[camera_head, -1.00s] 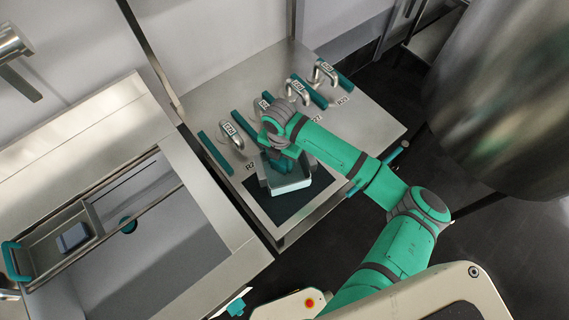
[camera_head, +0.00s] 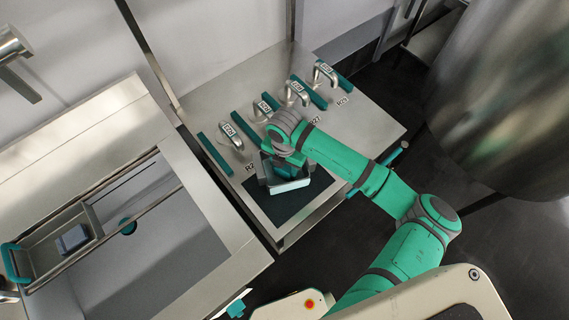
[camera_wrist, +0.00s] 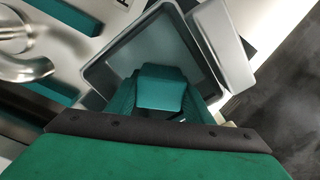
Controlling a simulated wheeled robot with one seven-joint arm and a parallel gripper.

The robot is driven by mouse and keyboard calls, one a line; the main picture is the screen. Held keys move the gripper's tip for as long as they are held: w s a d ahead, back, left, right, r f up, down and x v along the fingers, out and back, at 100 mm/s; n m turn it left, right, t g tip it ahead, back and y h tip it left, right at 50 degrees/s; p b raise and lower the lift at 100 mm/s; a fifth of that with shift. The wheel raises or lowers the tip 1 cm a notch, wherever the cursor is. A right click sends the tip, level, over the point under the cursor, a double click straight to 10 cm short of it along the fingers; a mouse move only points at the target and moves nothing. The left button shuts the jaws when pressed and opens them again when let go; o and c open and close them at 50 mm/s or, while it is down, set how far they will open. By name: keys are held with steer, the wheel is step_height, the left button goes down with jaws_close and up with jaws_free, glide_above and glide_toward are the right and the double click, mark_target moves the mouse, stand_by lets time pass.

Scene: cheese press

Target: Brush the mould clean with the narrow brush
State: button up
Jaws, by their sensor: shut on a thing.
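The mould (camera_head: 291,186) is an open grey tray-like box on a dark mat (camera_head: 282,211) at the near part of the steel table. It also shows in the wrist view (camera_wrist: 118,62), where I look into its open top. My gripper (camera_head: 285,168) points down over the mould. In the wrist view my gripper (camera_wrist: 162,98) is shut on a teal block, which I take to be the narrow brush (camera_wrist: 162,87). The brush's lower end and bristles are hidden, so I cannot tell whether they touch the mould.
Several metal taps or handles with labels, such as one (camera_head: 231,133), and teal strips (camera_head: 215,153) stand along the table behind the mould. A sink (camera_head: 165,235) with a grey block (camera_head: 72,238) on a rack lies to the left. A large steel vessel (camera_head: 510,100) stands right.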

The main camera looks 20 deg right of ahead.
steer(key=shift+s+f, duration=0.1)
steer(key=shift+s, duration=0.7)
steer(key=shift+w+d, duration=0.2)
steer(key=shift+w, duration=0.25)
steer(key=shift+w+a+f, duration=0.15)
steer(key=shift+w+a, duration=0.4)
steer(key=shift+w, duration=0.2)
steer(key=shift+c, duration=0.5)
steer(key=shift+w+d, duration=0.25)
steer(key=shift+w, duration=1.15)
steer(key=shift+s+r, duration=0.15)
steer(key=shift+s, duration=0.55)
steer(key=shift+s+r, duration=0.1)
steer(key=shift+s, duration=0.6)
steer(key=shift+s+f, duration=0.15)
steer(key=shift+s, duration=1.2)
steer(key=shift+w+f, duration=0.15)
steer(key=shift+w, duration=1.25)
steer(key=shift+c, duration=0.5)
steer(key=shift+w, duration=1.4)
steer(key=shift+s+r, duration=0.2)
steer(key=shift+s, duration=1.25)
